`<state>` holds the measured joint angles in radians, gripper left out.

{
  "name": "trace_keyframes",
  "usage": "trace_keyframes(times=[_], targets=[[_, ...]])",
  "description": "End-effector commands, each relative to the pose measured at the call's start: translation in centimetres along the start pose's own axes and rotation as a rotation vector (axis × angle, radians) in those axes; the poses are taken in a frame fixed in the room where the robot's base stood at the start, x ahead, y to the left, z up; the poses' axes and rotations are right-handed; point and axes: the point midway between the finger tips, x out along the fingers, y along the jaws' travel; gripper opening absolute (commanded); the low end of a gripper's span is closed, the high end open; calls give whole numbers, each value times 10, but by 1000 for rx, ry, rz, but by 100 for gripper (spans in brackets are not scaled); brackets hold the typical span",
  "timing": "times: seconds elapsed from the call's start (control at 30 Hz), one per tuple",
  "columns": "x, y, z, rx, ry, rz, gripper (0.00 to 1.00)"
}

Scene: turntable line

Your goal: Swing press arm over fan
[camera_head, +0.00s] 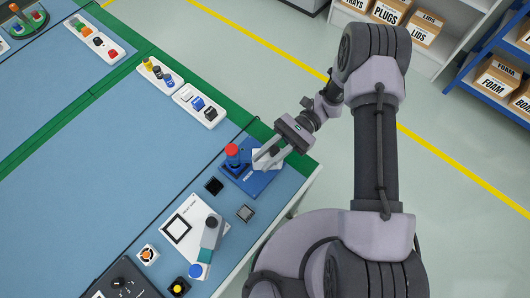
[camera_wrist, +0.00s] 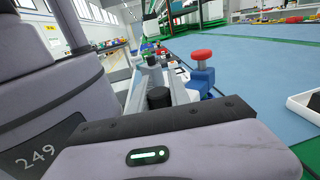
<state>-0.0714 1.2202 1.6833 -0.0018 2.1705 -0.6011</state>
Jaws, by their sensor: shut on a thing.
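The press stands on a blue base plate (camera_head: 254,182) near the table's right edge. Its blue part with a red knob (camera_head: 232,149) is at the left of the plate; the knob also shows in the wrist view (camera_wrist: 202,55). My gripper (camera_head: 264,154) reaches in from the upper right, low over the plate, shut on what appears to be the press arm, beside a pale block (camera_head: 267,160). The fingers partly hide the grasp. A white square part with a round orange centre (camera_head: 147,254), perhaps the fan, lies at the lower left, apart from the press.
A grey-and-teal pivoting arm (camera_head: 207,240) with a blue end is in front. White trays of parts (camera_head: 200,106) line the back. The blue mat (camera_head: 110,165) left of the cable is clear.

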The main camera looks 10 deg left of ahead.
Motion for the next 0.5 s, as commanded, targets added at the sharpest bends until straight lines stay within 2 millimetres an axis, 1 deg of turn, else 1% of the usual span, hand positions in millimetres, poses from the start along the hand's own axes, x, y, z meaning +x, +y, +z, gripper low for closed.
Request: trace_keyframes(times=[0.2,0.5], targets=[[0,1,0,-1,0,32,0],[0,2,0,-1,0,36,0]])
